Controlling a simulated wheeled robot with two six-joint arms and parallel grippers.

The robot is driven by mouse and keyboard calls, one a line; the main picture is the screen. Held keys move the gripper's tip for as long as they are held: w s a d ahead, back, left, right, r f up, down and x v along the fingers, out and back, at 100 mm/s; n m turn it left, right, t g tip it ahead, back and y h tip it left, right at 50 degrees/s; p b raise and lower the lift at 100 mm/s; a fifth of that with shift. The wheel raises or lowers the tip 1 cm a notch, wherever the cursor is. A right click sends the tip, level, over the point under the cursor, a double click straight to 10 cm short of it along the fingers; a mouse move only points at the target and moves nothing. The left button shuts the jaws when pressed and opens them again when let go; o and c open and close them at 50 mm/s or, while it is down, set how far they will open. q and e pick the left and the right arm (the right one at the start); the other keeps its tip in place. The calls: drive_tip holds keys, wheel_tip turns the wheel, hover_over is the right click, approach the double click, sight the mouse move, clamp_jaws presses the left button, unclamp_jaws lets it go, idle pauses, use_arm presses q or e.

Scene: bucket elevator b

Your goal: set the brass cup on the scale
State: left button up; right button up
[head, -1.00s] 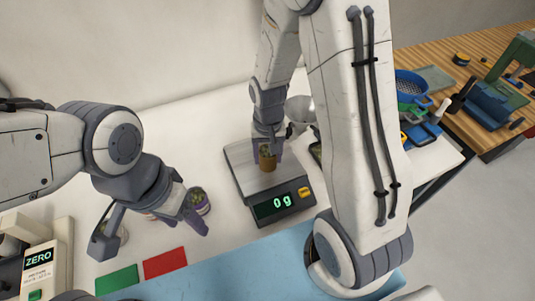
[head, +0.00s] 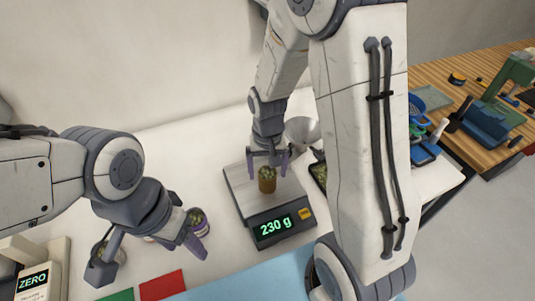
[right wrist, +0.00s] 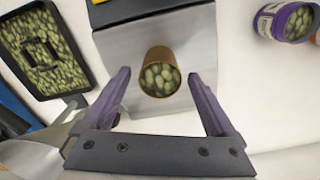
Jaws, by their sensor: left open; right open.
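The brass cup (head: 267,184), filled with green pellets, stands upright on the plate of the scale (head: 240,192). The scale's display reads 230 g. My right gripper (head: 268,168) is open just above and around the cup, with a finger on each side. In the right wrist view the cup (right wrist: 159,77) sits between and beyond the open fingertips (right wrist: 163,85), apart from both. My left gripper (head: 190,232) is open at the left, close to a purple-banded jar (head: 199,222), and hides part of the things behind it.
A red mat (head: 162,286) and a green mat lie at the front left, near a device marked ZERO (head: 34,280). A dark tray of green pellets (right wrist: 42,48) and a metal funnel (head: 302,132) are right of the scale. A wooden bench (head: 460,75) stands at the far right.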

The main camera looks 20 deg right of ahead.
wheel_tip(320, 180, up, 9)
drive_tip(key=s+a+r+n, duration=0.1)
drive_tip(key=s+a+n, duration=0.4)
drive_tip(key=s, duration=0.4)
drive_tip(key=s+a+r+n+y, duration=0.1)
drive_tip(key=s+a+n, duration=0.4)
drive_tip(key=s+a, duration=0.2)
drive_tip(key=shift+s+a+r+n, duration=0.3)
drive_tip(key=shift+s+a+r, duration=0.05)
drive_tip(key=shift+s, duration=0.65)
